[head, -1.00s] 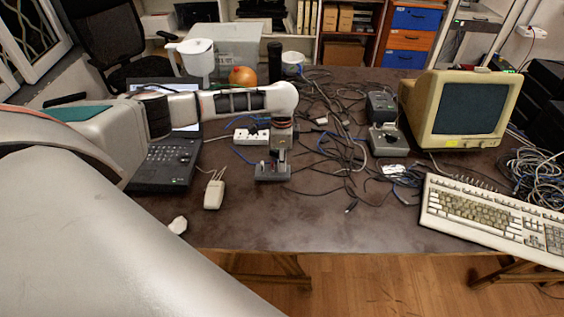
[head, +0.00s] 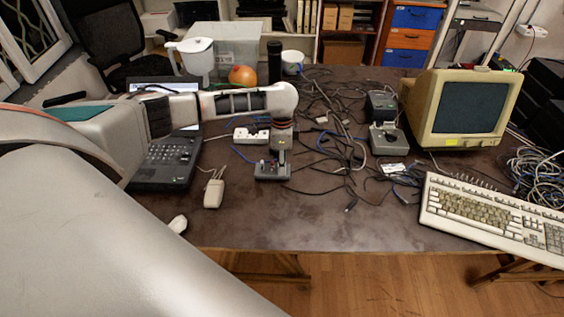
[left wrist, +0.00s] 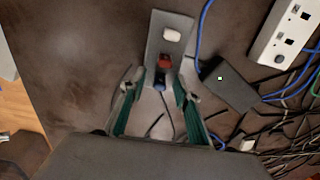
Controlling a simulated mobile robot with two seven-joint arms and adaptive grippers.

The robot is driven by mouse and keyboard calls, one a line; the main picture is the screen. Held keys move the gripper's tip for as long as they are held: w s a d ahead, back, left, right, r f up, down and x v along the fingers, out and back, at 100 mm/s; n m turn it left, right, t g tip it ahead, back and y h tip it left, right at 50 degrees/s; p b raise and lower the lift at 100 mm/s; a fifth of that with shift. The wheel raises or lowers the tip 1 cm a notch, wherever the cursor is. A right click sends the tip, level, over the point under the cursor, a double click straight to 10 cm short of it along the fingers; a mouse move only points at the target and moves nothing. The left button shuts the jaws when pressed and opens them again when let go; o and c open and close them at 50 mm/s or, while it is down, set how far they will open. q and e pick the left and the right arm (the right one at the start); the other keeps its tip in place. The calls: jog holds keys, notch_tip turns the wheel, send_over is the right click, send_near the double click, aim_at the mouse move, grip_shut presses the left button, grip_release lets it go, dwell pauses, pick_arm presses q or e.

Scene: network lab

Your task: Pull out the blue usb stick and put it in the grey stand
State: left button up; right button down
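A grey block with several sticks in it (head: 272,173) lies on the table in the head view. It also shows in the left wrist view (left wrist: 166,22), with a white stick (left wrist: 172,35), a red stick (left wrist: 165,61) and the blue usb stick (left wrist: 160,82) in a row. My left gripper (head: 278,160) is over this block, pointing down. In the left wrist view its fingers (left wrist: 158,92) are open, one each side of the blue stick, with gaps visible. A grey stand-like box with a round top (head: 388,141) stands right of the cables. My right gripper is not in view.
A white power strip (head: 250,135) and a dark box (left wrist: 226,85) are close to the block. Tangled cables (head: 335,130) cover the middle. The front middle is clear.

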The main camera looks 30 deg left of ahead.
pick_arm(q)
notch_tip(320, 180, up, 12)
dwell(0.7)
jog(key=shift+s, duration=0.1)
